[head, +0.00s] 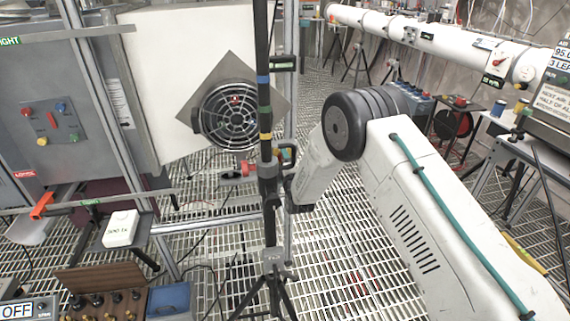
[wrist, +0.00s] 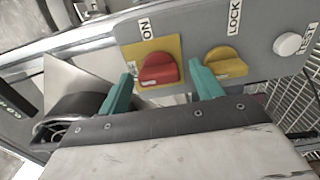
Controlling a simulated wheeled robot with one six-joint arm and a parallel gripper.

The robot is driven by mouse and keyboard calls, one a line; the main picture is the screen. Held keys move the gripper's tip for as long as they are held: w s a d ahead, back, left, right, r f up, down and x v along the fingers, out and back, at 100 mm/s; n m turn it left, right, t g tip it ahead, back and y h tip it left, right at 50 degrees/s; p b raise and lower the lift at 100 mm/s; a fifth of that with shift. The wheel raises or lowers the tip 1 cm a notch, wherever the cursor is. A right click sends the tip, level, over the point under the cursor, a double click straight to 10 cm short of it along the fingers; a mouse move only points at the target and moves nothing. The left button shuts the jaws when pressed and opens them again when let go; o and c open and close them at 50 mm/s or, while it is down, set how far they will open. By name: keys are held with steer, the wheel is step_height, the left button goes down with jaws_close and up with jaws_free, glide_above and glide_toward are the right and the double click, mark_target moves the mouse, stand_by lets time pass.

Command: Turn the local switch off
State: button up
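In the wrist view a grey panel (wrist: 265,22) carries a red knob (wrist: 158,69) on a yellow square plate, with an ON label (wrist: 145,28) above it. No label naming it the local switch is visible. The red knob's grip bar lies roughly sideways in the picture, slightly tilted. My gripper (wrist: 162,73) is open, with one green fingertip on each side of the red knob and gaps visible between. In the head view my gripper is mostly hidden behind a striped pole and my arm.
A yellow knob (wrist: 226,62) under a LOCK label sits close to the right fingertip. A white TEST button (wrist: 287,44) is farther right. In the head view the striped pole on a tripod (head: 270,258) stands before a round fan (head: 230,115). An OFF sign (head: 16,310) shows at lower left.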

steer(key=shift+s, duration=0.1)
steer(key=v, duration=0.7)
steer(key=shift+s, duration=0.35)
steer(key=shift+d, duration=0.15)
